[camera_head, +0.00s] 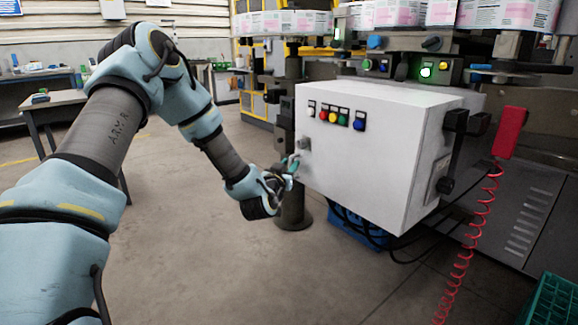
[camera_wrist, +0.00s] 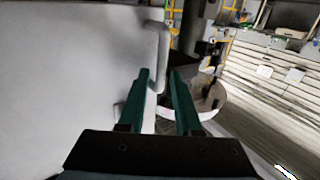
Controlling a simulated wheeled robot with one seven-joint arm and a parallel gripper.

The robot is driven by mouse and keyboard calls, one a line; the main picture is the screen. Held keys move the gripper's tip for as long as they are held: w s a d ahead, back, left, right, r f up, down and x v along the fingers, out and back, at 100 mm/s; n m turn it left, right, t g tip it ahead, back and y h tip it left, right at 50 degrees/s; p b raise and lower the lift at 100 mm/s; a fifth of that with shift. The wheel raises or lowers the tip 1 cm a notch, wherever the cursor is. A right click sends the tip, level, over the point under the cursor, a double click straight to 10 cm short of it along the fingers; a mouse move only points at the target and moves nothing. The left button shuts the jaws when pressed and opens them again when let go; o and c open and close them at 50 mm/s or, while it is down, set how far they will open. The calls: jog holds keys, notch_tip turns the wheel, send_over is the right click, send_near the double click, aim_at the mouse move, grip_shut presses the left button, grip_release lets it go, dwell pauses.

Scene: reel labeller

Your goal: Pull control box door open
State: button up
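The control box (camera_head: 426,160) is a large white box, and its front door (camera_head: 345,185) carries a row of coloured buttons. The door looks closed against the box. A grey bar handle (camera_wrist: 162,55) stands out near the door's left edge in the head view; there my gripper (camera_head: 288,170) is beside it and partly hides it. In the wrist view, the two green fingers of my gripper (camera_wrist: 158,73) are apart, with the handle bar between their tips. A gap shows between the fingers, so they do not look closed on the bar. The pale door surface (camera_wrist: 65,70) fills the left side.
A red hand control (camera_head: 509,132) with a coiled red cable hangs right of the box. A green crate (camera_head: 553,300) is at the lower right. A table (camera_head: 60,100) stands at the left. The floor in front of the door is clear.

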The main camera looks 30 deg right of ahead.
grip_shut()
dwell(1.1)
